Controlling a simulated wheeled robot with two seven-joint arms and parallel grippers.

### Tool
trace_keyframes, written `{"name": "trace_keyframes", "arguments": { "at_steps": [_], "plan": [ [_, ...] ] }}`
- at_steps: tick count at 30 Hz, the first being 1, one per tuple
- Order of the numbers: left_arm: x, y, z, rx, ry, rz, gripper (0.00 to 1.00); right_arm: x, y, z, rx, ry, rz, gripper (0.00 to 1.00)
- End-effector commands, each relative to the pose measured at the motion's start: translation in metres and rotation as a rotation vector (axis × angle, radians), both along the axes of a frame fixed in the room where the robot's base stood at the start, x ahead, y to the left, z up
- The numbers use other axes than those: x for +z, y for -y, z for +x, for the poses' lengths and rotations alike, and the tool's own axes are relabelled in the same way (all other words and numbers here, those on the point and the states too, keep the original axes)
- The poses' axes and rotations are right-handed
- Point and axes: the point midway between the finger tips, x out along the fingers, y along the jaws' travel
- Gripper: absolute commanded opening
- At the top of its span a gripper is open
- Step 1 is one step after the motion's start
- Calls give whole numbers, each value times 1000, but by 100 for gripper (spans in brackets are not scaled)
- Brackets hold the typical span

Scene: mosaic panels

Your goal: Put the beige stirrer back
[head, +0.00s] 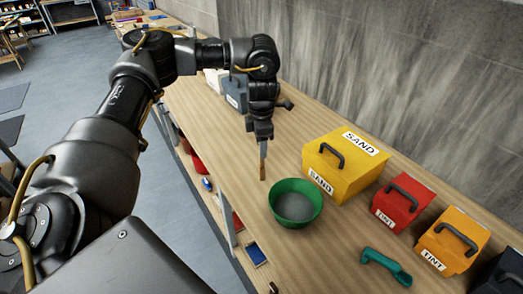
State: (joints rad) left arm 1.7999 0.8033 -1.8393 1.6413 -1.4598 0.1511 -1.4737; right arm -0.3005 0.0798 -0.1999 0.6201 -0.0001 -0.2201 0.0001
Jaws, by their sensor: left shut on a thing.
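My left gripper (264,138) is shut on the beige stirrer (263,164), a thin brownish stick that points down from the fingers. The stirrer is to the upper left of a green bowl (314,204) with grey material in it, and apart from it in the picture. I cannot tell whether the stirrer's lower end touches the bench. The top of the stirrer is hidden between the fingers. My right gripper is not in view.
On the wooden bench (338,263) stand a yellow SAND box (332,180), a red box (393,212), an orange TINT box (440,250) and a dark box at the right edge. A teal handled tool (386,265) lies in front. A grey box (234,98) is behind my gripper.

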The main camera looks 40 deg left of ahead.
Motion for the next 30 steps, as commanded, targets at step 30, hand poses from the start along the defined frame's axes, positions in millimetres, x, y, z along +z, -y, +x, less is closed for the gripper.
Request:
{"name": "trace_keyframes", "arguments": {
  "at_steps": [30],
  "plan": [
    [-55, -12, 16, 0, 0, 0, 22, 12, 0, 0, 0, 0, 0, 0]
  ]
}}
